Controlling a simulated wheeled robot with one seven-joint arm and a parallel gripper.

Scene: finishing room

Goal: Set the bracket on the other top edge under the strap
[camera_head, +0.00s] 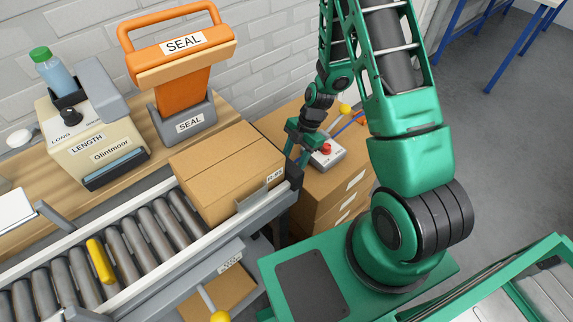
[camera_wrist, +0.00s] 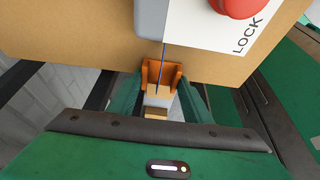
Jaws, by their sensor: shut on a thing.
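My gripper (camera_head: 300,138) is beside the upper right end of a brown carton (camera_head: 212,160). In the wrist view its green fingers are shut on an orange bracket (camera_wrist: 147,72), an angled piece with upright sides. A thin dark blue line (camera_wrist: 164,55) runs down to the bracket; I cannot tell if it is the strap. The bracket's contact with any edge is unclear. The carton lies closed on the conveyor, and no strap shows clearly on it in the head view.
A grey control box (camera_head: 325,155) with a red button (camera_wrist: 240,6) sits on stacked cartons (camera_head: 325,200) right of my gripper. The roller conveyor (camera_head: 140,240) runs left. An orange SEAL tool (camera_head: 183,88) and a LENGTH machine (camera_head: 95,145) stand behind.

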